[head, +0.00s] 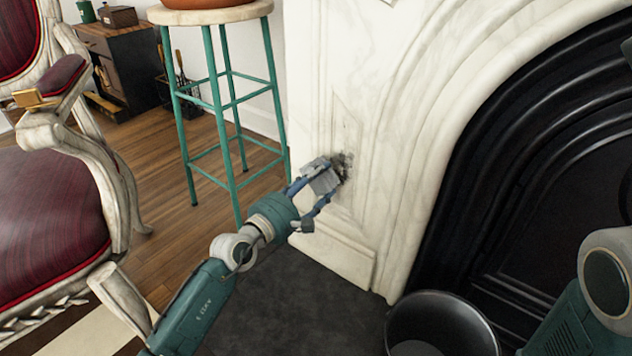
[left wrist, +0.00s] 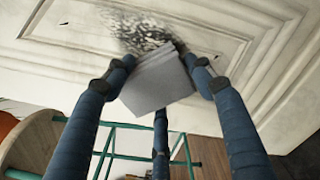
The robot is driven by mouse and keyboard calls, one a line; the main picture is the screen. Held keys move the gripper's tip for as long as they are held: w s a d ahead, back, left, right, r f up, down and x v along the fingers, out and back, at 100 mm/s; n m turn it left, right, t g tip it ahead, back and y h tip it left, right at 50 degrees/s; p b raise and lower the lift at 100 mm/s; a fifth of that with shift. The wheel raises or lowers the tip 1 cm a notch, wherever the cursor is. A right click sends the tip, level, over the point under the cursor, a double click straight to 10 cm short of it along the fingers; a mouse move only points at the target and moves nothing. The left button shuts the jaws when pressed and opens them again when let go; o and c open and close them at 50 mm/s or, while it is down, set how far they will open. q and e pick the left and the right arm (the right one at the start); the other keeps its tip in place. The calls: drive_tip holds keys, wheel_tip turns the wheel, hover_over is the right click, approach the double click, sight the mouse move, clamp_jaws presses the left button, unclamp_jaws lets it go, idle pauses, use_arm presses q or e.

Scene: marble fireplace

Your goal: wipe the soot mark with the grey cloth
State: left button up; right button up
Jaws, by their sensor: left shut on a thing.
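The soot mark (head: 343,165) is a dark smudge on the white marble panel of the fireplace, low on its left side. It also shows in the left wrist view (left wrist: 140,32), spread behind and above the cloth. My left gripper (head: 322,182) is shut on the grey cloth (head: 318,172), which shows as a folded grey block between the fingers in the left wrist view (left wrist: 157,82). The cloth is in front of the mark and covers part of it; I cannot tell whether it touches the marble. My right arm shows at the right edge, but its gripper is out of view.
A teal stool (head: 216,100) stands left of the fireplace. A carved chair with red upholstery (head: 50,215) is at the left. A dark metal bucket (head: 440,325) stands on the dark hearth (head: 300,310) at the front. The black fireplace insert (head: 530,190) is at the right.

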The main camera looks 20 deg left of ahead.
use_arm(q)
drive_tip(key=shift+w+d, duration=0.1)
drive_tip(key=shift+w, duration=0.2)
drive_tip(key=shift+x, duration=0.95)
